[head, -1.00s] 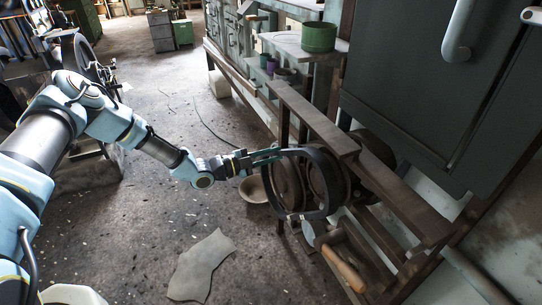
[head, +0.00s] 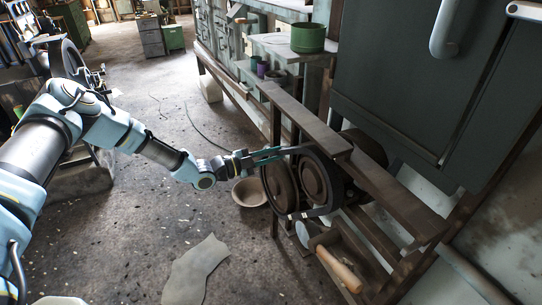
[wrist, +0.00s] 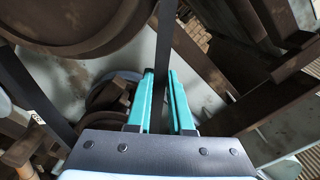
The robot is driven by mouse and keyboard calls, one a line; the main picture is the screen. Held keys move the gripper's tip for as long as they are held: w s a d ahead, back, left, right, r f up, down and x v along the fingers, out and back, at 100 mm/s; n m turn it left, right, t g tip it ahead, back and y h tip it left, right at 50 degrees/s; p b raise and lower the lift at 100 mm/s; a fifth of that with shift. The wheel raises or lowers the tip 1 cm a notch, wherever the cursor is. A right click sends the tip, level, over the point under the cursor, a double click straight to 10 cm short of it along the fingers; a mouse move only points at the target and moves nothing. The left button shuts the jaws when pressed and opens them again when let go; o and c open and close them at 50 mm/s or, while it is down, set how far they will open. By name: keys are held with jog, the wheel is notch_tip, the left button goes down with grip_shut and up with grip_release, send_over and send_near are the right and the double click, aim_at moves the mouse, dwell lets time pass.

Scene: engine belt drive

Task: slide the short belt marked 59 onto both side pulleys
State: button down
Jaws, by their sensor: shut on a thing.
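The short belt (head: 335,168) is a black loop, seen in the head view in front of or around the side pulleys. My gripper (head: 277,153) is shut on its upper run. In the wrist view the belt (wrist: 164,45) passes between the teal fingers of my gripper (wrist: 163,88), and another run with a small white mark (wrist: 38,120) crosses at left. Two round brown pulleys, one at left (head: 279,183) and one at right (head: 313,182), show inside the loop in the head view. I cannot tell whether the belt touches or sits on either pulley.
A wooden beam (head: 305,118) runs just above the pulleys. Below stands a wooden tray (head: 345,250) with a wooden-handled tool (head: 338,269). A bowl (head: 249,192) lies on the floor behind. The dark cabinet (head: 430,90) is at right. Open floor lies at left.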

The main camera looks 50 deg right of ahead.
jog(key=shift+s+d, duration=0.15)
jog(key=shift+d, duration=0.2)
jog(key=shift+f+b, duration=0.3)
jog(key=shift+b, duration=0.05)
dwell(0.6)
jog(key=c, duration=0.7)
grip_release()
jog(key=shift+c, duration=0.2)
jog(key=shift+a, duration=0.1)
jog(key=v, duration=2)
jog(key=shift+a, duration=0.3)
jog(key=shift+w, duration=0.25)
